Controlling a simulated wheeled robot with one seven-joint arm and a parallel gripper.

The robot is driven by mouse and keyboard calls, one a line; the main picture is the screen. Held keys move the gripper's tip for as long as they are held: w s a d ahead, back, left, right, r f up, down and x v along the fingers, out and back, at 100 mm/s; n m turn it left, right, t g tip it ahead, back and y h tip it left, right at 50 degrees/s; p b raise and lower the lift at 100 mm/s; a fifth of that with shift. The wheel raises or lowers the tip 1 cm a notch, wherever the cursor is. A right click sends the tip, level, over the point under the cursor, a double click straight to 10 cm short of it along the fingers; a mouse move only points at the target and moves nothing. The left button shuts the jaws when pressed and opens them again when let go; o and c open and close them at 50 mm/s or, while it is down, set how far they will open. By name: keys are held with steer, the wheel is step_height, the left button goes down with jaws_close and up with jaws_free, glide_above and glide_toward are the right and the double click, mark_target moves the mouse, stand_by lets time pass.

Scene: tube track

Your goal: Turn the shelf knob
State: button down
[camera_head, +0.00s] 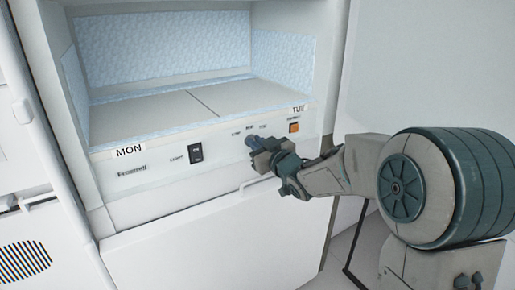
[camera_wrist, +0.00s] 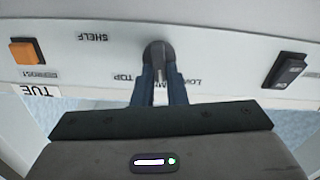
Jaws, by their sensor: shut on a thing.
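The shelf knob (camera_wrist: 158,56) is a dark grey round knob on the white control panel, near the printed word SHELF in the wrist view. My gripper (camera_wrist: 159,84) reaches it from in front, its two blue fingers closed on either side of the knob.
The panel holds a black LIGHT switch (camera_head: 196,153) and an orange button (camera_head: 294,127). Above it is an open frosted compartment (camera_head: 160,110) with MON and TUE labels. A closed white door (camera_head: 210,240) lies below. A white wall (camera_head: 430,70) stands at right.

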steer(key=shift+s+a+f+n+b, duration=0.1)
steer(key=shift+a+f+n+b, duration=0.05)
steer(key=shift+n+b, duration=1.55)
steer(key=shift+s+a+f+n+b, duration=0.1)
steer(key=shift+n+b, duration=1.5)
steer(key=shift+n, duration=0.2)
steer(key=c, duration=1.5)
jaws_free()
steer(key=shift+o, duration=0.2)
steer(key=shift+r, duration=0.1)
steer(key=p+v, duration=0.3)
steer(key=v, duration=1)
steer(key=shift+s+d+p, duration=0.3)
